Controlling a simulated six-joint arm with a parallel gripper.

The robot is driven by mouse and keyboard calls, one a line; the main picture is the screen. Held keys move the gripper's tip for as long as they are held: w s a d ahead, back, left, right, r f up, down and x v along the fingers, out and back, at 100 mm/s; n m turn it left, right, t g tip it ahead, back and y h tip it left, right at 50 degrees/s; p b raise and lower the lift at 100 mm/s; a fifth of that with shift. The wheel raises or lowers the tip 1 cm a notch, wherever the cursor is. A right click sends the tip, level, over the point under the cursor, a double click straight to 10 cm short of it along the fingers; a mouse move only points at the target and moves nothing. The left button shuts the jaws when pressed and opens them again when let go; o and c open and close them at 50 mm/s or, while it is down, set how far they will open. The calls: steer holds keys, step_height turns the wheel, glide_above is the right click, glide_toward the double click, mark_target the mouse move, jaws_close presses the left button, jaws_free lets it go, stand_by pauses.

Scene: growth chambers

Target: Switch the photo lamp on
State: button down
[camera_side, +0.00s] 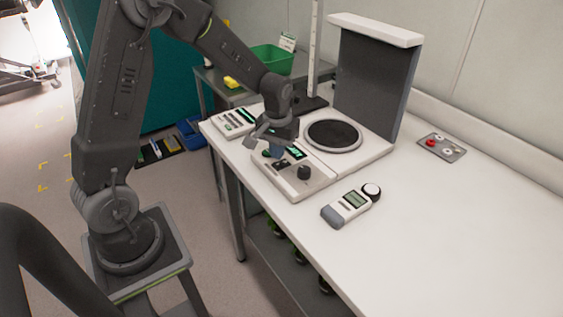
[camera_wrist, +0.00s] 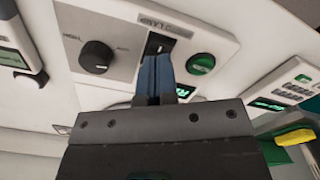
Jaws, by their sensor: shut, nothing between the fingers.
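The white control box (camera_side: 316,184) stands near the table's left edge. In the wrist view it carries a black rocker switch (camera_wrist: 158,43) beside lettering that seems to read LAMP, a black knob (camera_wrist: 96,56) and a round green button (camera_wrist: 200,64). My gripper (camera_side: 277,151) is over the box, pointing down. In the wrist view its blue fingers (camera_wrist: 155,59) are shut and empty, with tips at the switch's near edge, covering part of it. I cannot tell whether they touch. The photo stand has a white hood (camera_side: 375,29) above a round dark plate (camera_side: 333,134).
A handheld meter (camera_side: 350,205) lies right of the box. A white device with keys (camera_side: 234,122) is to its left. A small panel with a red button (camera_side: 441,147) lies farther right. A green bin (camera_side: 270,59) stands behind. The table's right side is clear.

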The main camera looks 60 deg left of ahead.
mark_target(278, 164)
steer(key=shift+f, duration=1.3)
stand_by(0.6)
steer(key=shift+r, duration=3.55)
steer(key=shift+s+d+r, duration=0.1)
steer(key=shift+r, duration=0.1)
steer(key=s+d+r+m+t, duration=0.2)
steer(key=s+d+r, duration=0.3)
steer(key=s, duration=0.4)
steer(key=s+d+r+m+t, duration=0.3)
steer(key=s+d+r+m, duration=0.1)
steer(key=s+r, duration=0.3)
steer(key=s+d, duration=0.1)
steer(key=s, duration=0.1)
steer(key=shift+s+d+r+t, duration=0.25)
steer(key=shift+s+r+t, duration=0.05)
steer(key=shift+s+r, duration=0.05)
